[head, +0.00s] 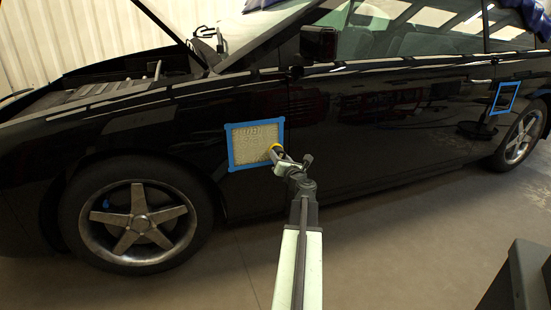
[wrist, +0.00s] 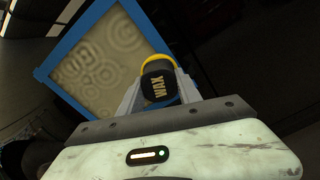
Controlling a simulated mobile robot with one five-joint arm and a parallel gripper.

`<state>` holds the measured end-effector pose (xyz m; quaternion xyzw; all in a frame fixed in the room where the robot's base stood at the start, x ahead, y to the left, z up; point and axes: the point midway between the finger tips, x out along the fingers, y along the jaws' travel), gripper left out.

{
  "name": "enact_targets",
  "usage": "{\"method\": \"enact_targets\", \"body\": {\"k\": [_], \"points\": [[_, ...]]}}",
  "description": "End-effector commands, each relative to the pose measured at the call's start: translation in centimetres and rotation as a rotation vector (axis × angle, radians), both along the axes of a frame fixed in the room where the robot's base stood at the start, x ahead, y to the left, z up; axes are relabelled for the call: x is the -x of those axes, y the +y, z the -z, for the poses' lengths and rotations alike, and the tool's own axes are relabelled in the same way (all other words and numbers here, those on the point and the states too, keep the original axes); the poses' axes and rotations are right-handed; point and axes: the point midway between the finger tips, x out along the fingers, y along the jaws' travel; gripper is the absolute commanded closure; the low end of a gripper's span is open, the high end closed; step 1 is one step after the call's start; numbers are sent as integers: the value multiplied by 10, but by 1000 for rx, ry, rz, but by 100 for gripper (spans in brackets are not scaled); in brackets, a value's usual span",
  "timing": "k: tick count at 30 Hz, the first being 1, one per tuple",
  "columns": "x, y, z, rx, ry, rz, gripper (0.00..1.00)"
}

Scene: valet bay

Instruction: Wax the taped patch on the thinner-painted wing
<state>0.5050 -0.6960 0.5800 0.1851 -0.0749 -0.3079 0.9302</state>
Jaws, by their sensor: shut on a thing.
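A blue tape square (head: 231,160) frames a patch (head: 250,140) on the black car's front wing, between the front wheel and the door. The patch is covered in a pale beige film, with round swirls in the wrist view (wrist: 95,70). My gripper (head: 281,156) is shut on a round applicator (wrist: 160,82) with a black top lettered WAX and a yellow rim. The applicator is at the patch's lower right edge; I cannot tell whether it touches. A second blue tape frame (head: 495,98) on the rear wing surrounds dark, glossy paint.
The front wheel (head: 137,225) is left of the patch and the rear wheel (head: 522,135) is far right. The bonnet is raised. A door mirror (head: 319,43) juts out above. A dark grey object (head: 527,280) stands at the lower right. The floor (head: 400,240) between is clear.

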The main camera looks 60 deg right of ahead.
Motion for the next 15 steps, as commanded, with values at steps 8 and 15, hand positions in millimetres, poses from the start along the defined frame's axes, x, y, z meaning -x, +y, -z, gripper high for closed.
{"method": "enact_targets", "body": {"k": [8, 15], "points": [[3, 2, 0, 0, 0, 2, 100], [20, 15, 0, 0, 0, 3, 100]]}}
